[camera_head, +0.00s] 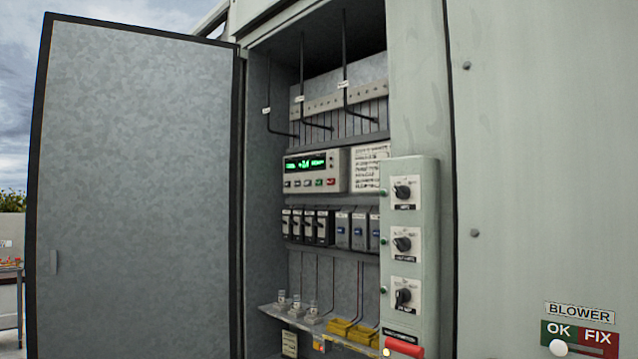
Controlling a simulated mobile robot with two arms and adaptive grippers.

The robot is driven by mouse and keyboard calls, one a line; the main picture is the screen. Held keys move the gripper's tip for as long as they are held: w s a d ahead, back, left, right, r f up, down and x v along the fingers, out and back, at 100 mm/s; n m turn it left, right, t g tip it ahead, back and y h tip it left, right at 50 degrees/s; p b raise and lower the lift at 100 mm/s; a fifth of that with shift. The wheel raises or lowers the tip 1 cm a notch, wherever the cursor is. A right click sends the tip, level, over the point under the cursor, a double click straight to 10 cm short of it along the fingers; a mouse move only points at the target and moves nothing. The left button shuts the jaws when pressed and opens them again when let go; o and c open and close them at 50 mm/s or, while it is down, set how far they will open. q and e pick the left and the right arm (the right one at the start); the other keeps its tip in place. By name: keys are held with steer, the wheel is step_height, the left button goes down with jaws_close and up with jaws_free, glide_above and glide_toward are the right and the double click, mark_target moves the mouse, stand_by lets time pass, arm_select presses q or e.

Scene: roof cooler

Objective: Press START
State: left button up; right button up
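A controller panel (317,160) with a lit green display (305,164) sits inside the open cabinet. Below its display is a row of several small buttons (308,183), one of them red at the right end. Their labels are too small to read, so I cannot tell which one is START. Neither of my grippers is in view.
The cabinet door (135,190) stands open at the left. A switch box (413,335) with three rotary knobs juts out at the cabinet's right edge. Breakers (308,227) sit below the controller. A BLOWER indicator (580,336) is at the lower right.

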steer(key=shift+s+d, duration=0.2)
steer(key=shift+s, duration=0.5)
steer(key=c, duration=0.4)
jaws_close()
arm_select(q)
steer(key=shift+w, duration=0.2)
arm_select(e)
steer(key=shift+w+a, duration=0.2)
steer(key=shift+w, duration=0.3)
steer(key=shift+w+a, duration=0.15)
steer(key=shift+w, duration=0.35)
